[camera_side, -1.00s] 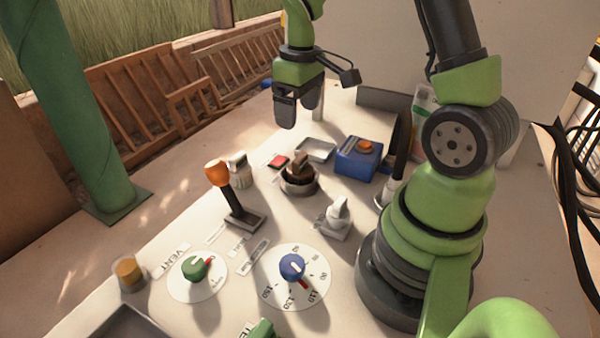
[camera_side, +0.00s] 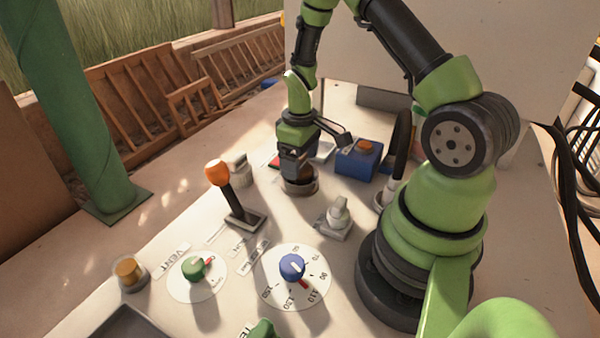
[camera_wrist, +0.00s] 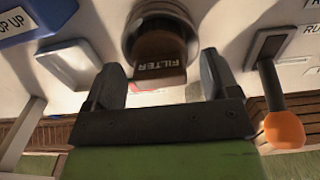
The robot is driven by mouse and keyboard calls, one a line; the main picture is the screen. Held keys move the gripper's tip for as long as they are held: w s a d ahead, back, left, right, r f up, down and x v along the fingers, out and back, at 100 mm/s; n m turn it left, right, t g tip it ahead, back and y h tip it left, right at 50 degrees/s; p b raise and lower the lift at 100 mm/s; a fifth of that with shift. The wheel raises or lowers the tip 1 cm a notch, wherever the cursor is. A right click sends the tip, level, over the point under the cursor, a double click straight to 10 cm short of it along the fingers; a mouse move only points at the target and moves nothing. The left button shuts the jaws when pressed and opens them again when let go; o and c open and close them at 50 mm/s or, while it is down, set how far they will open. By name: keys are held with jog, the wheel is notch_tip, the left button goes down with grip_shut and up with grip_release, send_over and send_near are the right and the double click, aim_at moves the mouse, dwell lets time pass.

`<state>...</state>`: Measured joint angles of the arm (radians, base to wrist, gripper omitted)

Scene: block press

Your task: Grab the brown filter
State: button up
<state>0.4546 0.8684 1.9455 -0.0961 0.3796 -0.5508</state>
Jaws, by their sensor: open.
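The brown filter (camera_wrist: 160,52) carries the word FILTER and sits in a round metal seat (camera_side: 300,187). In the side view the filter (camera_side: 304,172) is mostly hidden behind my gripper (camera_side: 292,168), which is right over the seat and points down. In the wrist view my gripper (camera_wrist: 158,80) is open, one finger to each side of the filter's near end. I cannot tell whether the fingers touch it.
A blue box with an orange button (camera_side: 357,160) stands right of the filter. An orange-topped lever (camera_side: 218,174) rises to the left. A white knob (camera_side: 338,213) is in front, with blue (camera_side: 291,267) and green (camera_side: 195,267) dials nearer.

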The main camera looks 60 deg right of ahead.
jog(key=c, duration=1.1)
jog(key=shift+o, duration=0.2)
